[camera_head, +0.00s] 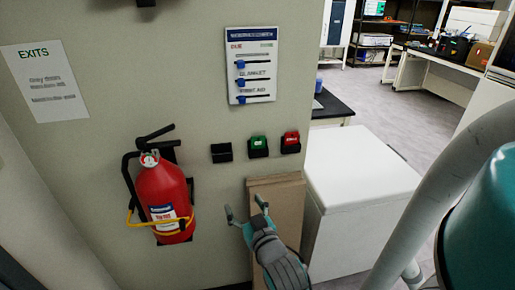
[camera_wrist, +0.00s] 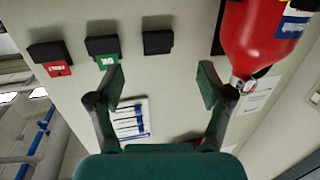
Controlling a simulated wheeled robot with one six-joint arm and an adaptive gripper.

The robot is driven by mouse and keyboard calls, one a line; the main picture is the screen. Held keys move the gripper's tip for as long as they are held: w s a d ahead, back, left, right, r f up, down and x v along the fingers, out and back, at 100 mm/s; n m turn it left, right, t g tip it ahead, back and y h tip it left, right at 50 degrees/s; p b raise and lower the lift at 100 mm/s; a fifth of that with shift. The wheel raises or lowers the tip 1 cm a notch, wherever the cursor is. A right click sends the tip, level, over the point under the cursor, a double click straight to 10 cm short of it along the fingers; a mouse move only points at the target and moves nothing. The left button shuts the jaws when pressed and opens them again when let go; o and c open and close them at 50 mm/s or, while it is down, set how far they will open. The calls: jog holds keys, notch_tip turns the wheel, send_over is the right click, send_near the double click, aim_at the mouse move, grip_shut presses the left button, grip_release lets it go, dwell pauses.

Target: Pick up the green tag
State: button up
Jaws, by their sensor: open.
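The green tag (camera_head: 258,142) sits in a black wall holder, the middle of three in a row. In the wrist view, which looks upside down, the green tag (camera_wrist: 108,59) shows in its holder just beyond my left-hand fingertip. My gripper (camera_head: 245,208) is open and empty, below the holders in the head view and in front of a brown box. In the wrist view my gripper (camera_wrist: 161,84) has its two fingers spread wide, with bare wall between them. The tag is outside the fingers; whether a finger touches its holder I cannot tell.
A red tag (camera_head: 291,138) sits in the right holder; the left holder (camera_head: 221,152) looks empty. A red fire extinguisher (camera_head: 163,197) hangs at left. A brown box (camera_head: 277,187) and a white cabinet (camera_head: 359,172) stand below. A checklist board (camera_head: 251,64) hangs above.

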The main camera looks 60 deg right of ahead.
aim_at(258, 137)
jog(key=d+r+m+g+h, duration=0.2)
jog(key=d+r+m+h, duration=0.1)
jog(key=d+r, duration=0.7)
jog(key=shift+s+d+f+x, duration=0.2)
jog(key=shift+x, duration=1.7)
jog(key=shift+s+d+f+x, duration=0.15)
jog(key=shift+s+x, duration=0.05)
jog(key=shift+x, duration=1.7)
jog(key=shift+s+d+f+x, duration=0.2)
jog(key=shift+s+x, duration=0.05)
jog(key=shift+x, duration=1.7)
jog(key=c, duration=0.9)
